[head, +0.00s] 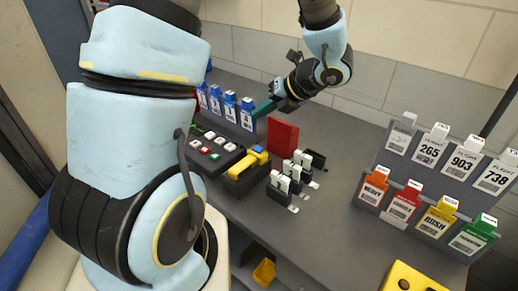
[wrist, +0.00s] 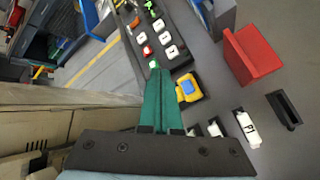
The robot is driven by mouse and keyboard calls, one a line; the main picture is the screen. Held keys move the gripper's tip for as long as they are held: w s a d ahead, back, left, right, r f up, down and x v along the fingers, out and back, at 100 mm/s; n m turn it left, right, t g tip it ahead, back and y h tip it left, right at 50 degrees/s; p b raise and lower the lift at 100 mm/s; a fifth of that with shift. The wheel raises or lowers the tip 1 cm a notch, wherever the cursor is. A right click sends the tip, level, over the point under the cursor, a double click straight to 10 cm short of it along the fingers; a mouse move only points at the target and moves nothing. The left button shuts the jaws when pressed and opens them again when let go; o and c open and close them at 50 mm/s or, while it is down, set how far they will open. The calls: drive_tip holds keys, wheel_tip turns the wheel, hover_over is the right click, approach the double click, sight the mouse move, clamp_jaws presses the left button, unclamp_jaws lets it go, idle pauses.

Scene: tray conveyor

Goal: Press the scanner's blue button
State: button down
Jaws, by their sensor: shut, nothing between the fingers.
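The yellow scanner (head: 240,167) sits in a dark cradle on the grey counter, with its blue button (head: 258,149) on top at the far end. In the wrist view the scanner (wrist: 194,95) is just right of the teal fingers, and its blue button (wrist: 187,87) is in plain sight. My gripper (head: 258,111) is shut and empty, with its fingers together. It appears raised over the counter, behind the scanner in the head view. In the wrist view the fingertips (wrist: 154,67) point past the scanner's left side; I see no contact with the button.
A key panel (head: 213,151) lies left of the scanner. A red block (head: 283,138) stands behind it, and white-topped dark holders (head: 280,187) stand to its right. Blue tags (head: 230,107) stand at the back left.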

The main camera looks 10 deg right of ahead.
sight(261, 150)
wheel_tip(261, 150, down, 8)
drive_tip(key=b, duration=0.7)
drive_tip(key=shift+f, duration=0.4)
drive_tip(key=shift+a, duration=0.1)
idle(1.3)
drive_tip(key=shift+f+b, duration=0.4)
drive_tip(key=shift+f, duration=0.45)
idle(0.5)
drive_tip(key=shift+r, duration=0.1)
drive_tip(key=shift+r+p, duration=0.65)
drive_tip(key=shift+r, duration=0.15)
drive_tip(key=shift+r, duration=0.1)
